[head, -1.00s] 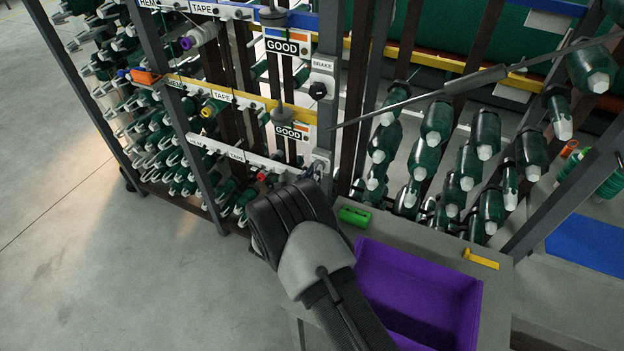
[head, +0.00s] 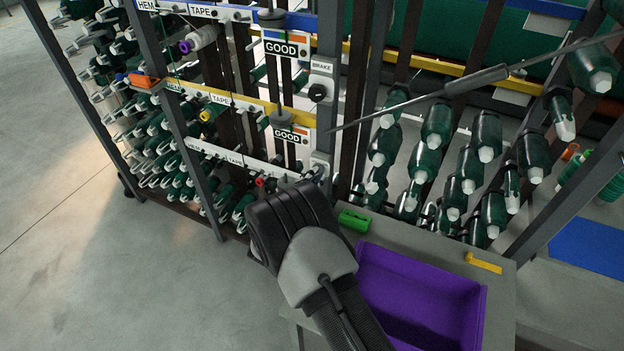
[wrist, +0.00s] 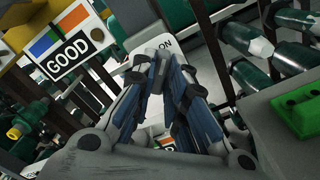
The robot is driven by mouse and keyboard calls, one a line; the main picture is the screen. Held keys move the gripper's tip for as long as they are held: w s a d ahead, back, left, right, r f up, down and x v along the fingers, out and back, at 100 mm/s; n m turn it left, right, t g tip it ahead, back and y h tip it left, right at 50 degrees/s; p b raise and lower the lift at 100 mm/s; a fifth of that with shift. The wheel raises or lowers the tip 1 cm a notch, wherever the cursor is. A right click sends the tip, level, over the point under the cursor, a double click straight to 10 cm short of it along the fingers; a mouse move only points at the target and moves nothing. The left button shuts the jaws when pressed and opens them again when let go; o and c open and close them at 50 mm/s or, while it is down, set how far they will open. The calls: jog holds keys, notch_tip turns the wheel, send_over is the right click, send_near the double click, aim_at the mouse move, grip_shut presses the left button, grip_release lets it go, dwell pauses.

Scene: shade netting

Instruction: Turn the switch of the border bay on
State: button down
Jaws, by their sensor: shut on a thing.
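The switch stands on a pale plate (wrist: 138,30) marked ON, in the upper middle of the wrist view. My gripper (wrist: 155,64) points at this plate, with its two blue-grey fingers drawn together at the tips. They are shut on the grey switch knob (wrist: 150,48), which is mostly hidden between them. In the head view the same plate (head: 320,160) shows small on the post, under the lower GOOD sign (head: 287,135).
A round black BRAKE knob (head: 317,93) sits higher on the post. A purple bin (head: 425,295), a green block (head: 354,220) and a yellow piece (head: 484,262) are on the grey bench at right. A long rod (head: 405,105) crosses above. Open floor lies at left.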

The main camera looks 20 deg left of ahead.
jog(key=shift+m, duration=0.4)
jog(key=c, duration=1.6)
grip_release()
jog(key=s, duration=1.2)
jog(key=shift+a, duration=0.45)
